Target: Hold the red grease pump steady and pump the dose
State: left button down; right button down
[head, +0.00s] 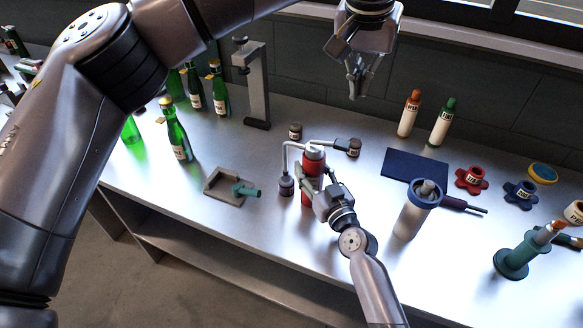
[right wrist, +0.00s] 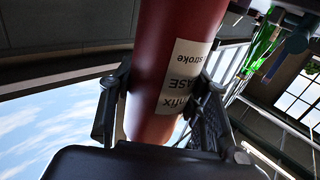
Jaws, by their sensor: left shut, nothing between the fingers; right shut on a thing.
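The red grease pump (head: 313,162) stands upright on the metal bench, with a grey spout bent over to the left and a grey lever arm reaching right. My right gripper (head: 313,187) is shut around the pump's body. In the right wrist view the red body (right wrist: 170,60) with its white label sits between the fingers. A small dark jar (head: 286,186) stands under the spout end. My left gripper (head: 356,88) is shut and empty, in the air above and to the right of the pump, apart from the lever. My right gripper hides part of the pump's lower body.
A grey tray (head: 213,188) with a teal piece lies left. A grey cup with a blue rim (head: 408,217) stands right. A dark blue mat (head: 415,166), bottles (head: 409,115) and green bottles (head: 178,135) stand farther off.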

jog(key=c, duration=0.8)
grip_release()
jog(key=v, duration=1.2)
jog(key=shift+s+f, duration=0.1)
